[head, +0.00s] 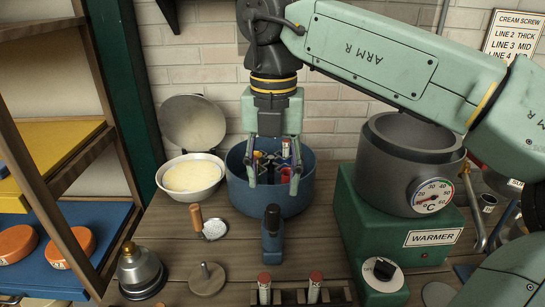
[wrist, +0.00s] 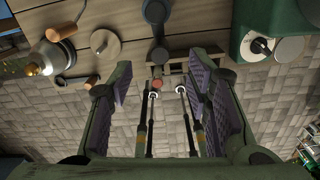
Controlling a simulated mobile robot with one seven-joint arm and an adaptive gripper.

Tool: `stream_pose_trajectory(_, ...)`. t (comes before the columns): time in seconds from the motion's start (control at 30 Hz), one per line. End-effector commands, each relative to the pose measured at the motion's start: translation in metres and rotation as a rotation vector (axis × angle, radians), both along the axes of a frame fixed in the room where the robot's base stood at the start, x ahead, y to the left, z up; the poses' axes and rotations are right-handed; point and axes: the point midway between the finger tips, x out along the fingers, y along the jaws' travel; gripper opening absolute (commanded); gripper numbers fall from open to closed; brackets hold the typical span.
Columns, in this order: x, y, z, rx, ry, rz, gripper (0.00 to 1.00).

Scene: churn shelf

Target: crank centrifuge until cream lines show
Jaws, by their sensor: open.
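The centrifuge is a round blue tub (head: 240,200) at the middle of the bench in the head view, with several coloured tubes (head: 286,174) inside. A dark blue upright post (head: 271,235) stands at its front. A short wooden handle (head: 197,217) joins a pale round plate at the tub's front left; I cannot tell whether it is the crank. My gripper (head: 272,188) points down over the tub, fingers apart and nothing visible between them. The fingers partly hide the tubes. No cream lines can be made out. The wrist view shows the open fingers (wrist: 162,85) on both sides.
A green warmer (head: 365,225) with a grey pot (head: 400,150) and dial stands close at the right. A pan of cream-coloured liquid (head: 192,176), a metal cone-topped vessel (head: 140,270) and a round knobbed disc (head: 207,279) are left. Red-topped tubes (head: 315,285) stand in a front rack.

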Motion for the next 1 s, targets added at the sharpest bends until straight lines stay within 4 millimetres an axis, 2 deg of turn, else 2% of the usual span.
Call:
stream_pose_trajectory(0.37,0.0,0.0,-0.014,-0.001,0.001,-0.004,0.45)
stream_pose_trajectory(1.0,0.0,-0.003,-0.06,0.001,0.001,-0.016,0.45)
